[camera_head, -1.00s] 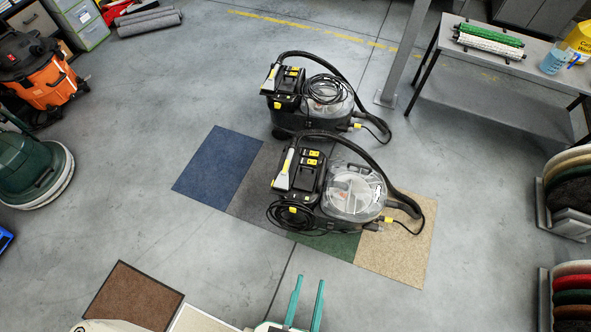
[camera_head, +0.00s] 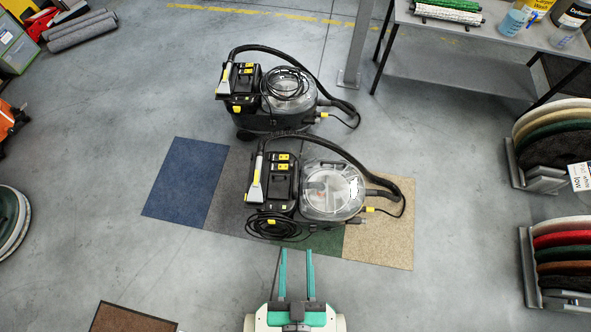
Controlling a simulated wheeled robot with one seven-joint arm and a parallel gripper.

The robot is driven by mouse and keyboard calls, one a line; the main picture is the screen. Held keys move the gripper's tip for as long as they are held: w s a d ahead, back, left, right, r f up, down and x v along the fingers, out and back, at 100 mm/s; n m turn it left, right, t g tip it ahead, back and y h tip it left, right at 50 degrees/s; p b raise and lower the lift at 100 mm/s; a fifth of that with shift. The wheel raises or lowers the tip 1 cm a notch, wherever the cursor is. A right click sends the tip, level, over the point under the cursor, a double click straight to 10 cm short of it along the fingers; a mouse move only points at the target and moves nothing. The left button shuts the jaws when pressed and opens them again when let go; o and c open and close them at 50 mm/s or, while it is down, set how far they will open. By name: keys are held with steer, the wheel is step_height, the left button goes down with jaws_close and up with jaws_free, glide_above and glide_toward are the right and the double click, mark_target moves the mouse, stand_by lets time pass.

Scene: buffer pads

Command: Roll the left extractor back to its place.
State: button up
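Two black-and-grey extractors with clear round tanks, yellow switches and black hoses stand on the floor. The rear extractor (camera_head: 248,116) is slightly further left and stands just behind the carpet tiles. The front extractor (camera_head: 282,186) stands on the tiles, its hose looping over to the right and a coiled cable at its lower left. My gripper (camera_head: 296,254) has two teal fingers, apart and parallel, pointing at the front extractor from the near side. It is open and empty, with a gap to that extractor.
The row of carpet tiles has a blue tile (camera_head: 186,183) left and a beige tile (camera_head: 380,232) right. A grey post (camera_head: 357,45) and a workbench (camera_head: 455,80) stand at the back right. Pad racks (camera_head: 530,275) line the right side. Floor between the tiles and brown mat (camera_head: 130,319) is clear.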

steer(key=w+d+f+m, duration=0.15)
steer(key=w+f, duration=0.35)
steer(key=f, duration=0.5)
steer(key=w+d+f+m, duration=0.1)
steer(key=w+f+m, duration=0.1)
steer(key=w+f, duration=0.6)
steer(key=m+y, duration=0.4)
steer(key=m, duration=0.1)
glide_toward(295, 177)
steer(key=shift+f+x, duration=0.2)
steer(key=shift+x, duration=1.55)
steer(key=shift+f+x, duration=0.15)
steer(key=shift+x, duration=1.6)
steer(key=shift+f+x, duration=0.2)
steer(key=shift+x, duration=1.6)
steer(key=shift+s+d, duration=0.1)
steer(key=shift+c, duration=0.4)
jaws_close()
